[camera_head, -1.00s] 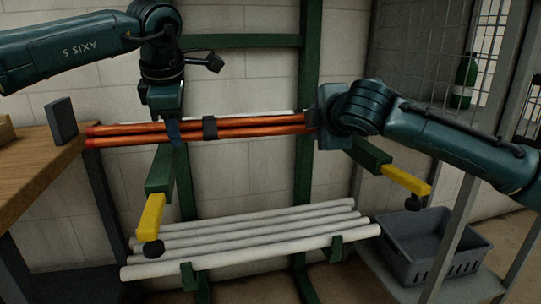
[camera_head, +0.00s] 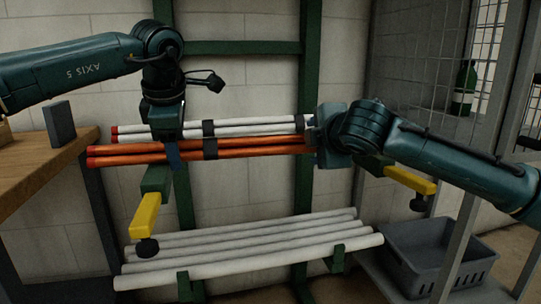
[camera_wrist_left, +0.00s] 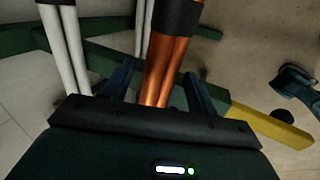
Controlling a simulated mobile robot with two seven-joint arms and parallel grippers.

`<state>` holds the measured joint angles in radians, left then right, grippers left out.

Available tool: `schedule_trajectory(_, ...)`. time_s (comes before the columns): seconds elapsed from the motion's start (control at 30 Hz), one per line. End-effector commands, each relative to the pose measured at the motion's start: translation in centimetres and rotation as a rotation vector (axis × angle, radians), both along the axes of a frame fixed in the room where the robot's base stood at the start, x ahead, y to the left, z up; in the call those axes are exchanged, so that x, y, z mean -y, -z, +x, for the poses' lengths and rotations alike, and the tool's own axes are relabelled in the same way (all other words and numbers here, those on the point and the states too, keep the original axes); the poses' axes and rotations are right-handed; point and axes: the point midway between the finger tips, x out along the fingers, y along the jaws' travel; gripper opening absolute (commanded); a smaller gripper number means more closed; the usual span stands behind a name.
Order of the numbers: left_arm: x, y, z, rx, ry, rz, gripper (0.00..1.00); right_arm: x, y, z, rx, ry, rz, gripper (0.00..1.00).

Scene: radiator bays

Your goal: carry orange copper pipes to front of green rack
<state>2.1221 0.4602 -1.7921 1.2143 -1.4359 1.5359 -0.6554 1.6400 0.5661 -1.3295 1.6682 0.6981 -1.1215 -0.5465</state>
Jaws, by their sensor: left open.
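The orange copper pipes (camera_head: 250,147), with red end caps and a dark strap, run level across the green rack (camera_head: 307,90), in front of and lower in the picture than a strapped white pipe bundle (camera_head: 255,128). My left gripper (camera_head: 172,154) is over their left part. In the left wrist view the copper pipes (camera_wrist_left: 165,65) lie between its two open fingers (camera_wrist_left: 157,88). My right gripper (camera_head: 318,138) is at their right end; its fingers are hidden. A yellow-tipped rack arm (camera_head: 148,212) sticks out below the left gripper; whether the pipes rest on it is unclear.
Loose white pipes (camera_head: 245,250) lie on the lower rack arms. A wooden bench (camera_head: 40,170) stands at left. A grey crate (camera_head: 440,255) and a mesh-sided shelf with a green bottle (camera_head: 464,88) are at right.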

Motion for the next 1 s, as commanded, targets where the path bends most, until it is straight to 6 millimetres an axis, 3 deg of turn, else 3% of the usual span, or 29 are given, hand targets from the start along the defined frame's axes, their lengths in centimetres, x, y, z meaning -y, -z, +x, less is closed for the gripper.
schedule_trajectory(0.27, 0.1, -0.7, -0.2, 0.001, 0.000, -0.001, 0.58, 0.0, 0.1, 0.0, -0.002, 0.000, 0.000, 0.60)
schedule_trajectory(0.7, 0.7, -8.6, -3.4, 0.002, -0.001, -0.001, 0.58, 0.0, 0.1, 0.0, -0.002, 0.000, 0.000, 0.60)
schedule_trajectory(1.0, 0.9, -11.1, -4.5, 0.000, 0.001, 0.000, 0.58, 0.1, -0.1, -0.3, -0.001, 0.000, 0.000, 0.60)
